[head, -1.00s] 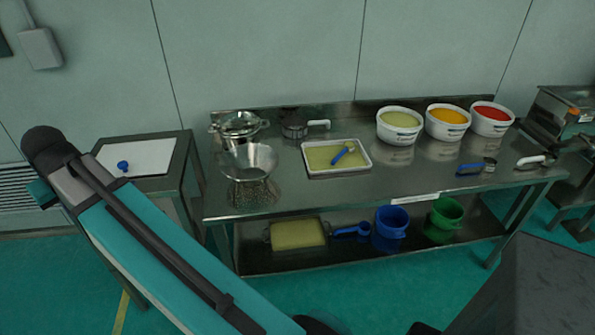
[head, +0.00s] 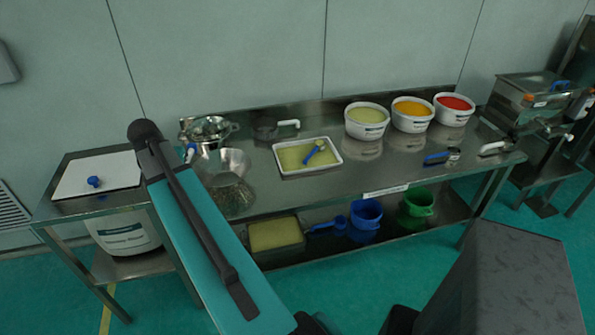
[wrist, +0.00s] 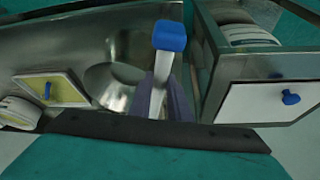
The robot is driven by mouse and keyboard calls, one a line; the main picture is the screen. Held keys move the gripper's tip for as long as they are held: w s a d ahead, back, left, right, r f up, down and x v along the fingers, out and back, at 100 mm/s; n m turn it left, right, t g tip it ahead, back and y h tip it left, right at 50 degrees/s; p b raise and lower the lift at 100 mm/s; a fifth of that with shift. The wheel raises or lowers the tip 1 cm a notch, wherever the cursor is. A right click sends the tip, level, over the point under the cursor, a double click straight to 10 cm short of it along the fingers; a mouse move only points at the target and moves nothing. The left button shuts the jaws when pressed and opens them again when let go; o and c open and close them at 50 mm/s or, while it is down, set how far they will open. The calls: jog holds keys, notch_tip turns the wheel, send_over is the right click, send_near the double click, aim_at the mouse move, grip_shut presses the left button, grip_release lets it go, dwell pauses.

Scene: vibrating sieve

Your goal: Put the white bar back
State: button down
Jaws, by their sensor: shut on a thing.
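The white bar (wrist: 160,70) with a blue end cap (wrist: 170,36) stands up between the fingers of my gripper (wrist: 162,100) in the wrist view. My gripper is shut on it. In the head view my arm hides most of the gripper, and a small blue and white piece shows beside the arm's end (head: 190,153), likely the bar's end. The bar is held over the gap between the steel table (wrist: 65,35) and the small side table (wrist: 220,75) in the wrist view.
A white board with a blue knob (head: 72,180) lies on the side table, with a white tub (head: 125,232) below. A steel bowl (head: 228,160), a tray (head: 285,172) and several food tubs stand on the steel table. A sieve machine (head: 525,95) stands at the far right.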

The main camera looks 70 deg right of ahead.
jog(key=s+d+f+m+g+p, duration=0.1)
jog(key=s+d+m, duration=0.3)
jog(key=s+d, duration=0.5)
jog(key=s+d+f+m+g+p, duration=0.1)
jog(key=s+d+f+m, duration=0.3)
jog(key=s+d, duration=0.4)
jog(key=s+d+f+m+g+p, duration=0.1)
jog(key=s+d+f+m+g, duration=0.2)
jog(key=s+d, duration=0.6)
jog(key=s+m, duration=0.2)
jog(key=s, duration=0.5)
jog(key=shift+d+y+p, duration=0.3)
jog(key=shift+d+p, duration=0.05)
jog(key=shift+p, duration=0.05)
jog(key=shift+f, duration=0.2)
jog(key=shift+f+b, duration=1.05)
jog(key=shift+f, duration=1.95)
jog(key=shift+f, duration=0.3)
jog(key=c, duration=1.1)
grip_release()
